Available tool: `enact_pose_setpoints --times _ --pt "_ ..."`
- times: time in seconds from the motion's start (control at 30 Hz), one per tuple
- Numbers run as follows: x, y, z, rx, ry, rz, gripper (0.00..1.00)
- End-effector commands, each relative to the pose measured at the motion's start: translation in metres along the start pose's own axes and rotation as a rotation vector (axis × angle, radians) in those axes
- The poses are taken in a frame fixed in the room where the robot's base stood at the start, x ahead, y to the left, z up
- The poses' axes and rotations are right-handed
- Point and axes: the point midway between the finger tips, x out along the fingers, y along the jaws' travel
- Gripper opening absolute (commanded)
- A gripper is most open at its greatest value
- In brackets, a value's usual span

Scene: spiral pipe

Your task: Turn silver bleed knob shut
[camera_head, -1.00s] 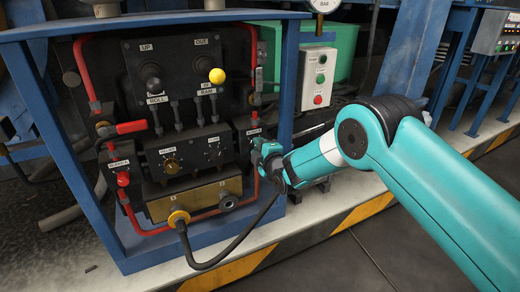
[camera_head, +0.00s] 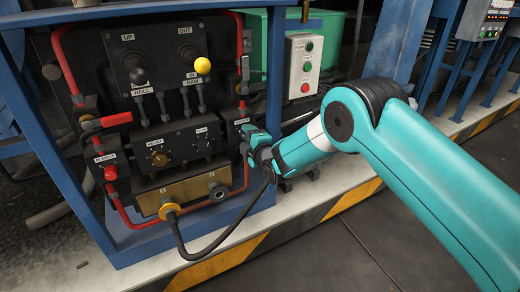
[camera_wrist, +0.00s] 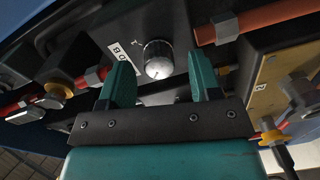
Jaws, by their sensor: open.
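The silver knob (camera_wrist: 158,60) shows in the wrist view on a dark block, beside a white label that is only partly readable. My gripper (camera_wrist: 160,54) is open, with one teal finger on each side of the knob. Gaps show between the fingers and the knob, and I cannot tell how deep the fingertips reach. In the head view my gripper (camera_head: 247,143) is at the right side of the control panel, just below a small label, and hides the knob.
A red-handled valve (camera_head: 110,174) is at the panel's left. A yellow-topped lever (camera_head: 202,66) stands above. A black hose (camera_head: 205,258) loops below my gripper. The blue frame post (camera_head: 274,90) stands close on the right. A red pipe (camera_wrist: 265,20) runs near the knob.

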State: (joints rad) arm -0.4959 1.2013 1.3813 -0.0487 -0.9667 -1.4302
Motion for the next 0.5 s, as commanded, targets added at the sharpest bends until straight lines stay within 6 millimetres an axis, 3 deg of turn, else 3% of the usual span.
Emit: enact_pose_setpoints --times 0.17,0.5 --pt "-0.029 0.004 -0.001 0.002 -0.001 -0.003 0.58" --pt "-0.109 -0.001 0.001 0.004 -0.002 -0.001 0.58"
